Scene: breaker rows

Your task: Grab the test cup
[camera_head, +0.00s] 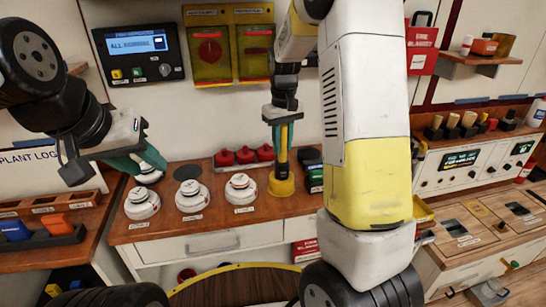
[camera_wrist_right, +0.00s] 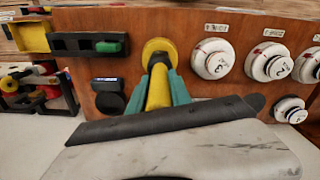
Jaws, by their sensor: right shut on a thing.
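The test cup is yellow, with a round foot (camera_head: 282,185) on the wooden counter and a slim yellow handle rising from it. My right gripper (camera_head: 283,120) points down from above, shut on the handle. In the right wrist view the yellow handle (camera_wrist_right: 158,88) is between the teal fingers of my right gripper (camera_wrist_right: 160,85), with the round yellow part (camera_wrist_right: 158,50) beyond. I cannot tell whether the foot touches the counter. My left gripper (camera_head: 138,163) looks open and empty, close to the far-left white detector (camera_head: 148,175).
White detectors (camera_head: 189,197) stand in a row on the counter (camera_head: 215,220), left of the cup. Yellow switch boxes (camera_head: 210,50) hang on the wall behind.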

